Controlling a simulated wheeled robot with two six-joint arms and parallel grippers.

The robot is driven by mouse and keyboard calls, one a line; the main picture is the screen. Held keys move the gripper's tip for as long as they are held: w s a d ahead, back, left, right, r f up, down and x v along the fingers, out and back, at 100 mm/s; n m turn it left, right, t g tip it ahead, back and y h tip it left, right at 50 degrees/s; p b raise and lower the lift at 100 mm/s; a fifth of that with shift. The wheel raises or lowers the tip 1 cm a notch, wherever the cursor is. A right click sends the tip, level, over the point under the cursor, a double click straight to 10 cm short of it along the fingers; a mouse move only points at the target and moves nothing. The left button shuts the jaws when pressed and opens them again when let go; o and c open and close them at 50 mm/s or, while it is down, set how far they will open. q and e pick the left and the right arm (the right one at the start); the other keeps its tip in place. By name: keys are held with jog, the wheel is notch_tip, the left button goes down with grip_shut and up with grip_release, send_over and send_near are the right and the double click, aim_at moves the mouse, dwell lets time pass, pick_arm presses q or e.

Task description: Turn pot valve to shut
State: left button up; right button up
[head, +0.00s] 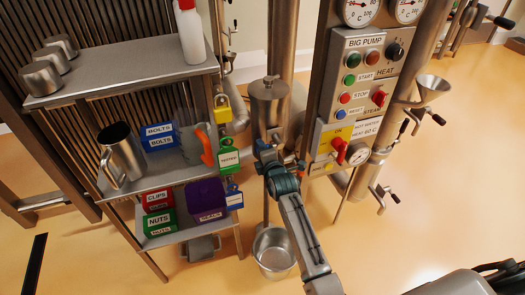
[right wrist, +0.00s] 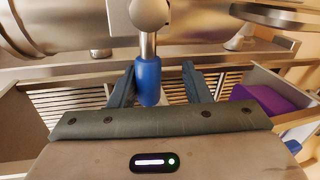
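The steel pot (head: 268,103), a lidded cylinder on a vertical pipe, stands between the shelf rack and the control panel. A valve handle with a blue grip (right wrist: 147,80) on a metal stem shows in the right wrist view. My right gripper (head: 268,150) is just below the pot in the head view. In the right wrist view my right gripper (right wrist: 158,72) is open, with its fingers on either side of the blue grip. The grip is nearer the left finger; I cannot tell whether they touch. In the head view my gripper hides the valve. My left gripper is not in view.
A steel bucket (head: 274,252) stands on the floor below the pot. The shelf rack (head: 120,70) with labelled bins, a jug and padlocks is close on the left. The control panel (head: 355,95) and pipework are close on the right. The floor at far right is clear.

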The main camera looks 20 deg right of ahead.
jog(key=shift+r, duration=0.1)
jog(key=shift+s, duration=0.2)
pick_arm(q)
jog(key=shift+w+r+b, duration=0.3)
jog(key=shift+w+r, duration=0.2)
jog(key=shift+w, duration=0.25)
pick_arm(e)
jog(key=v, duration=1)
jog(key=shift+s, duration=0.2)
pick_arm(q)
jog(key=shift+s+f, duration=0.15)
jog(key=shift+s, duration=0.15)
pick_arm(e)
jog(key=shift+r, duration=0.1)
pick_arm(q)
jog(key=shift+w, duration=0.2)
